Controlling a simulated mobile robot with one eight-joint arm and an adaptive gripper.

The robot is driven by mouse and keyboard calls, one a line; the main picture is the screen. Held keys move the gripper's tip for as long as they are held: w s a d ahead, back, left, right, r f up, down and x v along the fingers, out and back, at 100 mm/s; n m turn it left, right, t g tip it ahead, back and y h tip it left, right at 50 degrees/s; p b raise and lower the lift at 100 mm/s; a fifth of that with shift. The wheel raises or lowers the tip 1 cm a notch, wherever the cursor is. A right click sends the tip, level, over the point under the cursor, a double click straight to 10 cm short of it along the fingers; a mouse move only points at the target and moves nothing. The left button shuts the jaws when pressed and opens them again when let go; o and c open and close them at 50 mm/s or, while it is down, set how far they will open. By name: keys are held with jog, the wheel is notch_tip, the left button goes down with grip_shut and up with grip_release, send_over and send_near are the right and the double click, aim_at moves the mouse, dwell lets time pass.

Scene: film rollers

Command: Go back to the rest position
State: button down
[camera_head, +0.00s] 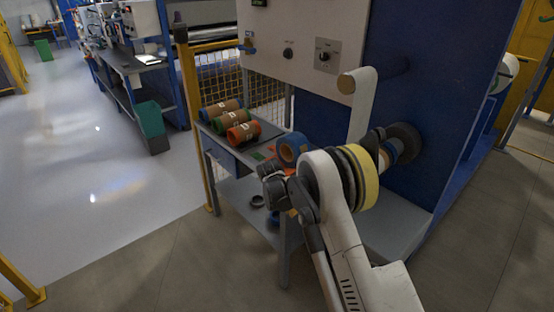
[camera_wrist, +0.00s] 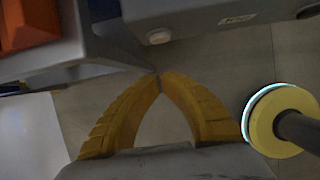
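My gripper (camera_wrist: 158,77) shows in the wrist view as two yellow fingers whose tips meet, with nothing between them. It points at the grey floor between grey surfaces. In the head view my white arm reaches up in front of the machine, and I cannot make out the gripper's fingers there. A round yellow disc (camera_wrist: 270,118) with a dark shaft stands to the right of the fingers in the wrist view, apart from them.
A grey side table (camera_head: 228,152) holds green, brown and orange rolls (camera_head: 243,133) and a blue-rimmed roll (camera_head: 290,149). Open floor (camera_head: 110,195) lies left.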

jog(key=s+d+r+m+t+y, duration=0.15)
jog(key=s+r+m, duration=0.25)
jog(key=r, duration=0.4)
jog(key=s+d+r+m, duration=0.25)
jog(key=s+r, duration=0.25)
jog(key=r, duration=0.4)
jog(key=s+d+r+m+y, duration=0.1)
jog(key=s+r+m, duration=0.3)
jog(key=r, duration=0.4)
jog(key=s+d+r+m+t, duration=0.1)
jog(key=s+r+m, duration=0.25)
jog(key=s, duration=0.35)
jog(key=s+r+m+t, duration=0.1)
jog(key=s+r+m, duration=0.1)
jog(key=s+m, duration=0.35)
jog(key=s+f+m+t+y, duration=0.1)
jog(key=s+m, duration=0.4)
jog(key=s, duration=0.8)
jog(key=shift+s+d+f+m, duration=0.35)
jog(key=shift+f, duration=0.2)
